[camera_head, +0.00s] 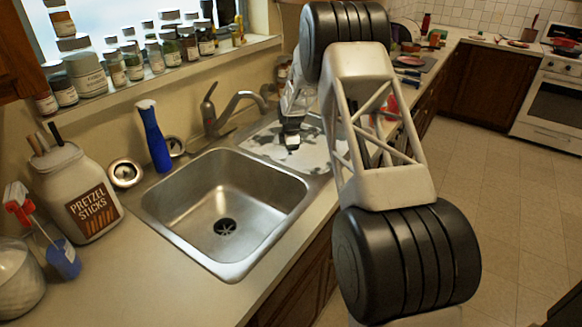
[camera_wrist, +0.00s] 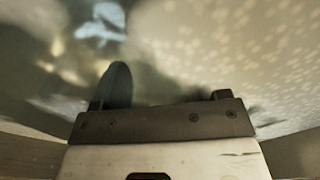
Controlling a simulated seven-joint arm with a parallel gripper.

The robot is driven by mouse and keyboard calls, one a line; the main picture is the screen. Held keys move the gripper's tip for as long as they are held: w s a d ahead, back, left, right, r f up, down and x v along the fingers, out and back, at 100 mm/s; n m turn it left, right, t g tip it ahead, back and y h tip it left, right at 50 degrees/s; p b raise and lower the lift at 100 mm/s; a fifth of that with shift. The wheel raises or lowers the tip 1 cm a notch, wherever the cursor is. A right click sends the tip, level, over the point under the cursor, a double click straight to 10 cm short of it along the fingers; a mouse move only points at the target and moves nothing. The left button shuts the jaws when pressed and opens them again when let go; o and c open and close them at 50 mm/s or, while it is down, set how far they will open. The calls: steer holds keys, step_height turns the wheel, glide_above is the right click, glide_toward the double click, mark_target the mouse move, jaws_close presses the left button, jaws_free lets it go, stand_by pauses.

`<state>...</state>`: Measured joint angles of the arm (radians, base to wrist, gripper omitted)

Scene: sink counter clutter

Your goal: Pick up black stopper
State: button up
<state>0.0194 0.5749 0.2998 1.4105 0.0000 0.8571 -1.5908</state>
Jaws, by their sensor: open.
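A dark round piece (camera_head: 225,228) sits in the drain at the bottom of the steel sink (camera_head: 170,205); it may be the black stopper, but it is too small to be sure. No stopper can be made out in that blurred view.
Two metal strainer-like discs (camera_head: 125,173) (camera_head: 175,147) stand near a blue bottle (camera_head: 155,138). The faucet (camera_head: 228,112) rises behind the sink. A pretzel jar (camera_head: 82,195) and a spray bottle (camera_head: 50,240) stand left.

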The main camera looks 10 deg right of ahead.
stand_by(0.3)
steer(key=shift+f, duration=2.65)
steer(key=c, duration=1)
steer(key=shift+r, duration=0.1)
steer(key=shift+r, duration=4.95)
